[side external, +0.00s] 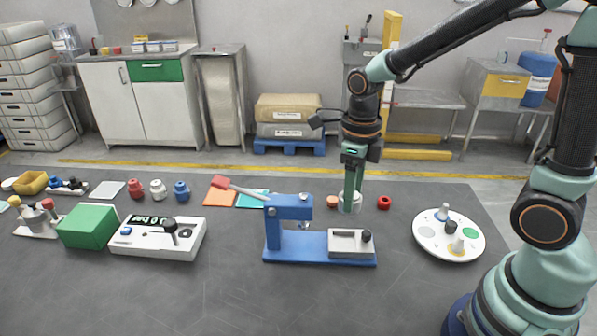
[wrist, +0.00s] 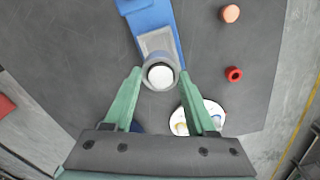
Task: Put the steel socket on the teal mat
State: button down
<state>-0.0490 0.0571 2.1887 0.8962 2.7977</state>
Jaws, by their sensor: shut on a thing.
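The steel socket (side external: 350,205) is a short grey-white cylinder between my fingertips, behind the right end of the blue press. In the wrist view the socket (wrist: 149,83) shows as a grey ring with a pale round centre. My gripper (side external: 351,194) points down and is shut on the socket; its two green fingers (wrist: 160,76) stand on either side of it. I cannot tell whether the socket touches the table.
An orange mat (side external: 219,200) adjoins the teal one. An orange piece (side external: 333,201) and a red ring (side external: 384,202) flank my gripper. A white turntable (side external: 425,233) stands right.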

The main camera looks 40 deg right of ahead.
notch_tip(320, 180, down, 10)
jog(key=shift+r, duration=0.1)
dwell(0.4)
jog(key=shift+c, duration=1.1)
grip_release()
jog(key=shift+s, duration=0.1)
